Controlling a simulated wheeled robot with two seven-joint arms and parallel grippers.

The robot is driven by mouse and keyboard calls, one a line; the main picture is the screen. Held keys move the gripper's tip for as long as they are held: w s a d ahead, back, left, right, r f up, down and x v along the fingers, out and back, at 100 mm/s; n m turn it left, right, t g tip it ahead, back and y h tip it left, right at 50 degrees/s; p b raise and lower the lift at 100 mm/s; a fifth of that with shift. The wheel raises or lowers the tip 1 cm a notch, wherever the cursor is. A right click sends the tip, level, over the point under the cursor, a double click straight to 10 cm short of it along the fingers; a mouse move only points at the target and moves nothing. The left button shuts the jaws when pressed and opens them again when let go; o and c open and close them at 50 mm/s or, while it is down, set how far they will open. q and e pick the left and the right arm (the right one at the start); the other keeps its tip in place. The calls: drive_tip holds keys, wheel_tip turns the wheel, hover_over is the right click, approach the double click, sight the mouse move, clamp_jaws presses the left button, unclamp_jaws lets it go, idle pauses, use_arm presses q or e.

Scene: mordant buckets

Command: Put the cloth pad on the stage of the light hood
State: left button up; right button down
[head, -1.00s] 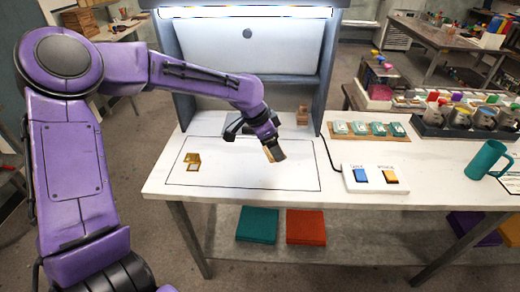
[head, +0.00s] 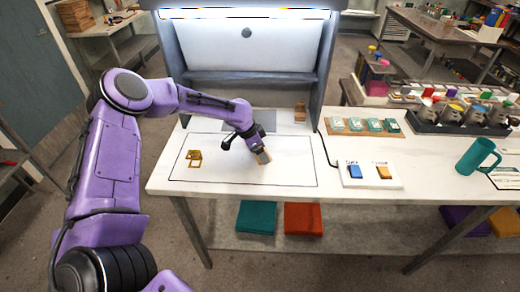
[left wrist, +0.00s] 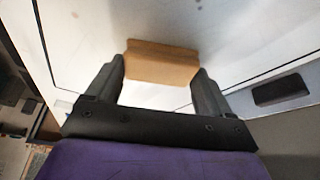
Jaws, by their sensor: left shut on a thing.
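My left gripper (head: 261,153) is shut on a tan, block-like piece that looks like the cloth pad (head: 264,157). It is held at the front part of the outlined area on the white bench. In the left wrist view the tan pad (left wrist: 161,64) spans the space between the fingers of the left gripper (left wrist: 160,78). I cannot tell whether it touches the bench. The light hood (head: 240,45) stands behind with its lamp lit. A grey plate, seemingly its stage (head: 265,120), lies at its floor, partly hidden by my arm. My right gripper is not in view.
A brass folding magnifier (head: 195,158) lies left of the gripper. A small wooden block (head: 300,112) stands at the hood's right side.

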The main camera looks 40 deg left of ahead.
use_arm(q)
drive_tip(key=o, duration=0.9)
drive_tip(key=shift+s+r, duration=0.1)
drive_tip(key=shift+r, duration=0.1)
drive_tip(key=shift+a+r, duration=0.15)
drive_tip(key=shift+r, duration=0.2)
drive_tip(key=b+v, duration=0.1)
drive_tip(key=v, duration=1)
drive_tip(key=shift+s, duration=0.15)
